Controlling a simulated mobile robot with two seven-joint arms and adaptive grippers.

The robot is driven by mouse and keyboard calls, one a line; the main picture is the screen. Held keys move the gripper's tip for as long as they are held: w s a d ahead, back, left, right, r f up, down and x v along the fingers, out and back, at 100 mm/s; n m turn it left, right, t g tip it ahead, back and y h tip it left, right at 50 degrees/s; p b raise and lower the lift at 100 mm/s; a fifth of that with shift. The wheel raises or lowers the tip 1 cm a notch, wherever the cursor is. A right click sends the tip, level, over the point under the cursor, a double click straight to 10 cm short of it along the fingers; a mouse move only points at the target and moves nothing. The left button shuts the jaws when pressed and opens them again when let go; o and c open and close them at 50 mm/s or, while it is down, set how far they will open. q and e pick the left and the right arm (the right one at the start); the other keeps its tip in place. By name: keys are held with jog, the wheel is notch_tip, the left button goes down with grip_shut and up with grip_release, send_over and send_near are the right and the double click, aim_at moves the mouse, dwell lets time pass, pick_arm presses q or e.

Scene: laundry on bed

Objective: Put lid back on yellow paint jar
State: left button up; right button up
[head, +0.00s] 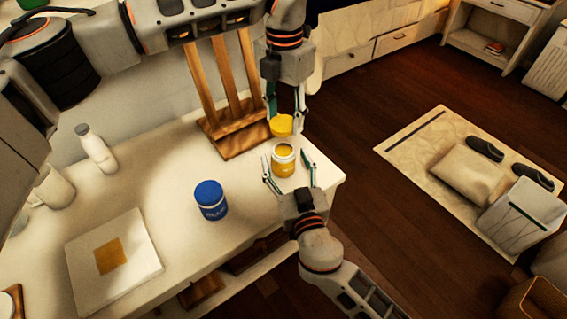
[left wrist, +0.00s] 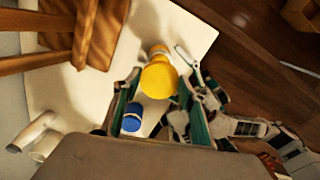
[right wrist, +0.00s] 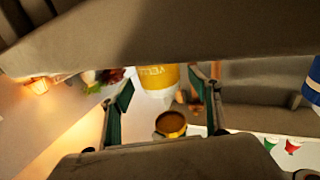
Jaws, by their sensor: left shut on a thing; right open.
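The yellow jar (head: 284,163) stands upright and uncovered near the table's right corner, with yellow paint showing inside. My left gripper (head: 284,116) is shut on the yellow lid (head: 282,125) and holds it above and slightly behind the jar. The lid (left wrist: 159,80) shows between the fingers in the left wrist view, partly covering the jar (left wrist: 158,50). My right gripper (head: 289,172) is open, its fingers on either side of the jar. In the right wrist view, the jar (right wrist: 157,77) is partly hidden, and a round yellow piece (right wrist: 171,124) appears to be the lid's underside.
A blue jar (head: 211,200) stands left of the yellow jar. A wooden easel (head: 236,138) stands behind. A white board with a yellow-brown square (head: 109,257), a white bottle (head: 96,148) and a mug (head: 53,187) are farther left. The table edge is close on the right.

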jog(key=shift+x, duration=1)
jog(key=c, duration=1.7)
pick_arm(q)
send_over(285, 151)
jog(key=shift+f, duration=2.55)
jog(key=shift+a+f, duration=0.1)
jog(key=shift+f, duration=0.8)
jog(key=shift+f, duration=0.55)
pick_arm(e)
grip_shut()
